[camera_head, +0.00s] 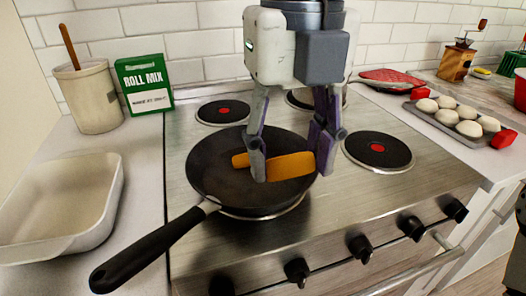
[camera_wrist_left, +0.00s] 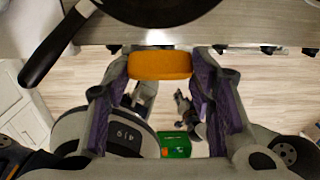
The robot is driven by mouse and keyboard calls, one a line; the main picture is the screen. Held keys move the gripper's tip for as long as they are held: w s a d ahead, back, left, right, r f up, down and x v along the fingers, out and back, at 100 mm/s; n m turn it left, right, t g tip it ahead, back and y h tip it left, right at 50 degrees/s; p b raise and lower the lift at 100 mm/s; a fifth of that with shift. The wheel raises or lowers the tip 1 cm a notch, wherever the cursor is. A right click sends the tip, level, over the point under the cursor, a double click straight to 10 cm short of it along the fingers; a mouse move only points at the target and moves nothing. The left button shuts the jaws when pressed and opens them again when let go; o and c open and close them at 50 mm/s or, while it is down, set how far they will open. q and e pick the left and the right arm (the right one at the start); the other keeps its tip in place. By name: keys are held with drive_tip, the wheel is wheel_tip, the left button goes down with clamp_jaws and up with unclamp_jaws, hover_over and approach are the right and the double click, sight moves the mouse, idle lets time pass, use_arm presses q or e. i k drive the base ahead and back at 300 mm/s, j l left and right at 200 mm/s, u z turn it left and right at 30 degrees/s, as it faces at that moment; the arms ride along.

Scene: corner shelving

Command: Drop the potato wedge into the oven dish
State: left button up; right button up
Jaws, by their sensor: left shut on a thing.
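The orange potato wedge (camera_head: 290,166) is held between the fingers of my left gripper (camera_head: 292,172), in front of the black frying pan (camera_head: 215,165) in the head view. The left wrist view also shows the wedge (camera_wrist_left: 160,65) between both fingertips, apart from the pan (camera_wrist_left: 160,8). One finger hides part of the wedge in the head view. The empty cream oven dish (camera_head: 105,205) stands on the counter at the left, well away from the gripper. I do not see my right gripper.
The pan's handle (camera_head: 150,248) points front left, toward the dish. A utensil crock (camera_head: 92,98) and a green roll mix box (camera_head: 145,85) stand behind the dish. A tray of dough balls (camera_head: 460,120) is at the right. Knobs (camera_head: 360,247) line the stove front.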

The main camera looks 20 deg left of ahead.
sight(61, 218)
drive_tip(key=k, duration=0.65)
drive_tip(key=k+u, duration=0.25)
drive_tip(key=i+u, duration=0.2)
drive_tip(key=u, duration=0.25)
drive_tip(key=i+l+u, duration=0.1)
drive_tip(key=u, duration=0.35)
drive_tip(key=i+l+u, duration=0.25)
drive_tip(key=u, duration=0.2)
drive_tip(key=i, duration=0.05)
